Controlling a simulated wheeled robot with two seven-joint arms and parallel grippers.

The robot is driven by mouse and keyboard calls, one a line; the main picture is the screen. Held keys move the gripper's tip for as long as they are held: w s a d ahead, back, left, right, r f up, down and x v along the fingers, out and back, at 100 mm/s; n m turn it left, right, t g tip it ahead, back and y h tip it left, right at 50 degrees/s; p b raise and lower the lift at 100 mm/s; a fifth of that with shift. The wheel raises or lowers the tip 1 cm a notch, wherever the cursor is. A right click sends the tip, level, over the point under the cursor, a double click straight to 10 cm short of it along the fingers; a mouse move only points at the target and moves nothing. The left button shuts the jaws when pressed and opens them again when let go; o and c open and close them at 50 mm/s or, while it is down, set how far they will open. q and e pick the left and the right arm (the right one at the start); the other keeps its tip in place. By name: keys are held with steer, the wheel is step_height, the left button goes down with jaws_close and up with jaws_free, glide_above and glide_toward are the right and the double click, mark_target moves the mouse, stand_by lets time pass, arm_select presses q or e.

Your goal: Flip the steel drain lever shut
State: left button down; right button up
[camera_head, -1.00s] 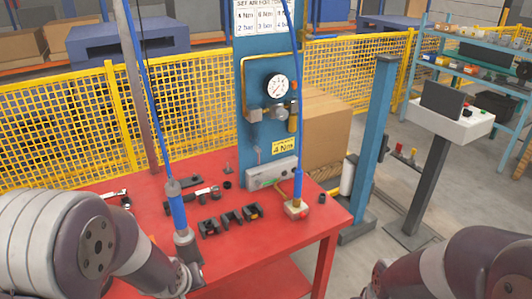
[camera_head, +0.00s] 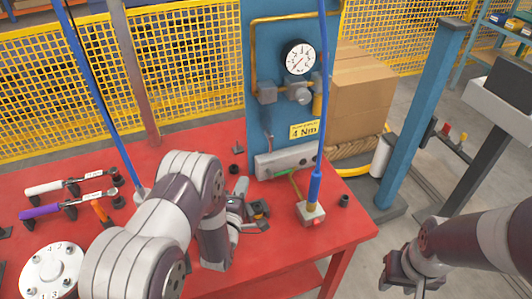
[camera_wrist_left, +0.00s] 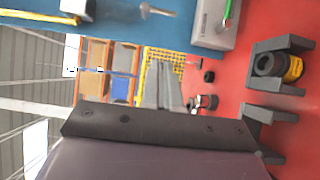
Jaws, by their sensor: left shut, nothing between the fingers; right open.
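The steel drain lever (camera_head: 268,141) is a small grey lever on the blue panel, below the brass pipework and left of the yellow 4 Nm label. In the left wrist view, it shows at the top edge against the blue panel (camera_wrist_left: 157,10). My left gripper (camera_head: 242,185) is shut and empty, low over the red table, below and left of the lever and apart from it. Its closed fingers (camera_wrist_left: 168,85) point up the wrist view.
A pressure gauge (camera_head: 299,57) sits above the lever. A grey manifold box (camera_head: 287,160) stands below the panel. Black holders (camera_wrist_left: 278,65) are close by. Torque wrenches (camera_head: 69,208) lie at left.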

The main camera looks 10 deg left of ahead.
arm_select(q)
steer(key=w+d+p, duration=0.2)
steer(key=w, duration=1.1)
steer(key=shift+w+d, duration=0.2)
steer(key=shift+d, duration=0.2)
steer(key=shift+f, duration=0.15)
